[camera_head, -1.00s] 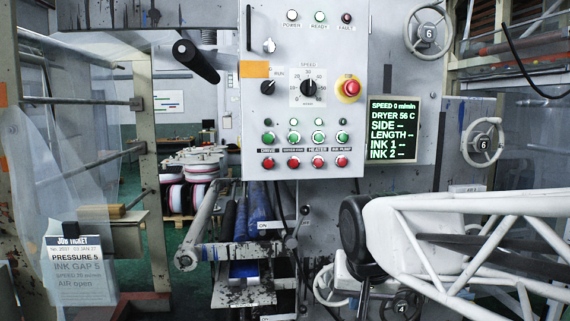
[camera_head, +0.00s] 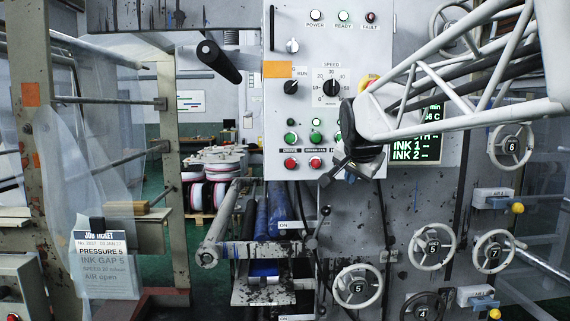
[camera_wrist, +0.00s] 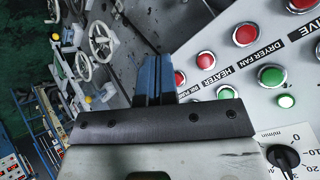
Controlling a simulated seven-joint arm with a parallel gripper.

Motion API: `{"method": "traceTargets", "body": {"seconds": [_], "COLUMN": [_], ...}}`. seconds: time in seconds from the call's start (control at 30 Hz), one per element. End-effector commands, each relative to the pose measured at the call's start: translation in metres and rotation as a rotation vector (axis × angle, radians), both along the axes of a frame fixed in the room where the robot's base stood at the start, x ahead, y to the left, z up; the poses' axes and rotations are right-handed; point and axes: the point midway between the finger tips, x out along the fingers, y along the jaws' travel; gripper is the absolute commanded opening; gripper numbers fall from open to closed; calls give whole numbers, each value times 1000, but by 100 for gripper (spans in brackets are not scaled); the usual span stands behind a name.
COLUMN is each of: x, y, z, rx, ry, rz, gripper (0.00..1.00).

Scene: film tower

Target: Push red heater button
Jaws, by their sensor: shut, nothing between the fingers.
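The red heater button (camera_wrist: 206,60) shows in the wrist view, in the red row beside its HEATER label. It is just right of my fingertips, apart from them in the picture; the depth gap is unclear. In the head view my arm hides it. My gripper (camera_wrist: 155,58) has blue fingers shut together with nothing between them. In the head view my gripper (camera_head: 327,180) is in front of the lower right part of the light grey control panel (camera_head: 275,110).
The red dryer fan button (camera_wrist: 245,34) and red ink pump button (camera_wrist: 179,79) flank the heater button. A green button (camera_wrist: 227,92) lies across the label. A dark dial (camera_wrist: 284,156) is farther off. Handwheels (camera_head: 358,287) stand below the panel.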

Motion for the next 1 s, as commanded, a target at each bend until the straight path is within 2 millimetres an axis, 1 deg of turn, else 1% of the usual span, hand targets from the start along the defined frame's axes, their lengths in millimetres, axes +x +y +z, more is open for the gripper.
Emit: {"method": "traceTargets", "body": {"seconds": [0.57,0.77,1.0], "x": [5,15,36], "y": [0,0,0], "z": [1,1,1], "rx": [3,3,3], "ry": [-4,-3,-5], "rz": [-4,-3,-2], "gripper": [0,0,0]}}
